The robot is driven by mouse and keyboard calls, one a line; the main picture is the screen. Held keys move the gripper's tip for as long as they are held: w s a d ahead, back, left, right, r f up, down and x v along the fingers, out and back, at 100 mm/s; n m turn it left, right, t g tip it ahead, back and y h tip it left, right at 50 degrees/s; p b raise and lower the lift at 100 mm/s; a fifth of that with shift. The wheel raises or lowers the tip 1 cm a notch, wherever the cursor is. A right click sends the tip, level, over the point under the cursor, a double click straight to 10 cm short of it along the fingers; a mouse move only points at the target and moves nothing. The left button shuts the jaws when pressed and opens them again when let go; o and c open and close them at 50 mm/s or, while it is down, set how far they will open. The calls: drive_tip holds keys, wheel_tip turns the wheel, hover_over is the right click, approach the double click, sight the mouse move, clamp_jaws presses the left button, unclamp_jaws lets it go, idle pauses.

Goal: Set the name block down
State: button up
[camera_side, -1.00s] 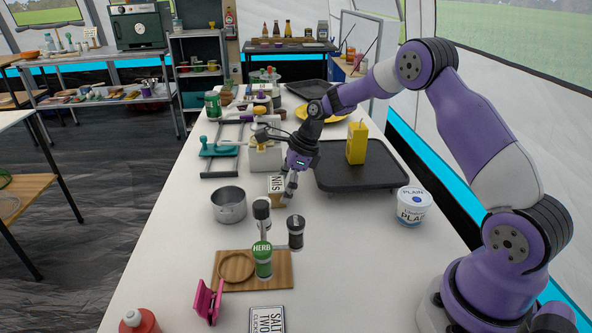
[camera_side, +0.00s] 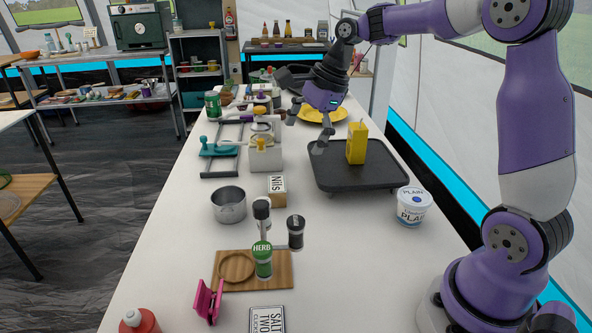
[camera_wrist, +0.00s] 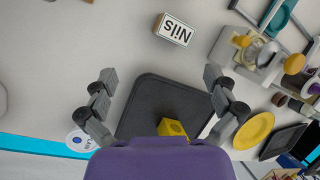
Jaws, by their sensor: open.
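The name block (camera_side: 277,185), a small tan block with a white face lettered "NIS" as far as I can read, rests on the white table in the side view. In the wrist view the name block (camera_wrist: 174,29) reads "Nils" and lies apart from my fingers. My gripper (camera_side: 306,130) is open and empty, raised above the table near the far edge of the dark tray (camera_side: 335,182). In the wrist view my gripper (camera_wrist: 160,88) has its two fingers spread wide, with the tray (camera_wrist: 150,95) below between them.
A yellow carton (camera_side: 357,143) stands on the tray. A metal pot (camera_side: 229,205) is left of the block, and a black-lidded shaker (camera_side: 296,231) is in front. A white tub (camera_side: 412,206) stands to the right. A white holder (camera_side: 265,158) stands behind the block.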

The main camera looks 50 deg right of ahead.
drive_tip(key=s+a+n+t+h, duration=0.1)
drive_tip(key=s+a+n, duration=0.2)
drive_tip(key=s+n, duration=0.5)
drive_tip(key=s+a+r+n+t+h, duration=0.1)
drive_tip(key=s+a+n, duration=0.2)
drive_tip(key=s+n, duration=0.5)
drive_tip(key=n, duration=0.5)
drive_tip(key=shift+s, duration=0.2)
